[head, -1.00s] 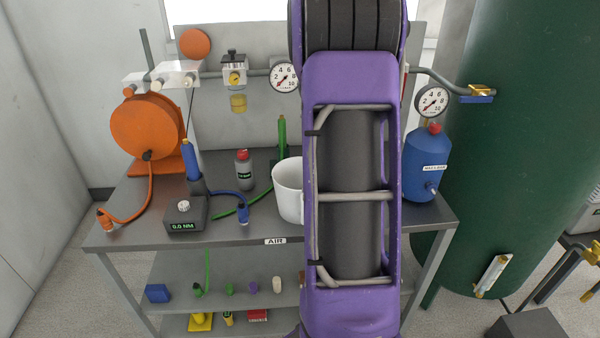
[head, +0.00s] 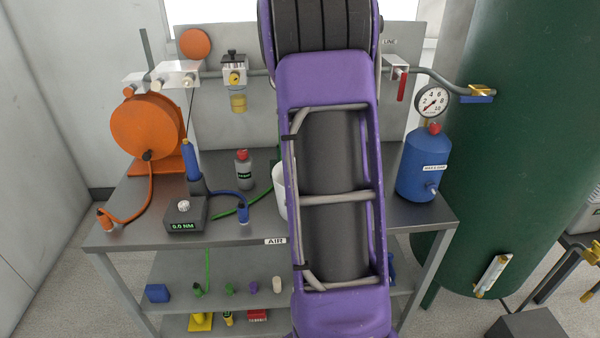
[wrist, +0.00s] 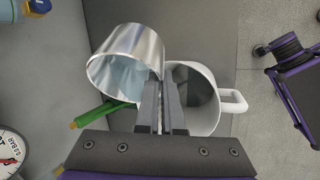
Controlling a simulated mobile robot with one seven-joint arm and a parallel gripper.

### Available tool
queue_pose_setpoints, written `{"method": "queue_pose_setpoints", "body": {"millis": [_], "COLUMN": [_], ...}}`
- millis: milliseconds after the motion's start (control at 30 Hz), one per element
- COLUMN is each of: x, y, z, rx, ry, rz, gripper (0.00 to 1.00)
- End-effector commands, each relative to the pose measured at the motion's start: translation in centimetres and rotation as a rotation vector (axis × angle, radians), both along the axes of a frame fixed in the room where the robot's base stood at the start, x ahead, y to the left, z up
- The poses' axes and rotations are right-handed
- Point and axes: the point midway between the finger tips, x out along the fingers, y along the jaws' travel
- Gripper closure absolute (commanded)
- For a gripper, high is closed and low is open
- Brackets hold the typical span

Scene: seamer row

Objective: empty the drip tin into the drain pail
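The drip tin (wrist: 125,58), a shiny silver cup, shows in the wrist view left of the fingertips, tilted with its mouth partly facing the camera. My gripper (wrist: 161,82) is shut on its wall at the right side. The white drain pail (wrist: 218,77), with a side handle, is below and to the right, partly behind the fingers; its inside looks dark. In the head view the pail (head: 279,190) stands on the bench, mostly hidden by my purple arm. The tin and gripper are hidden there. I see no liquid pouring.
On the bench (head: 130,222) stand an orange reel (head: 146,128), a torque box (head: 186,214), a grey bottle (head: 244,169) and a blue tank (head: 424,172). A green tool (wrist: 100,113) lies beside the pail. A pipe with a red-handled valve (head: 401,86) runs behind.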

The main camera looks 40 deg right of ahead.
Motion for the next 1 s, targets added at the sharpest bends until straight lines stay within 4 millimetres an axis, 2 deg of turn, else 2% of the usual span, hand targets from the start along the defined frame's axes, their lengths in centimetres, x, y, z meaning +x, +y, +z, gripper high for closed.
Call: {"method": "queue_pose_setpoints", "body": {"millis": [1000], "x": [0.17], "y": [0.47], "z": [0.18], "rx": [-0.090], "ry": [0.024], "rz": [0.003], "gripper": [1.00]}}
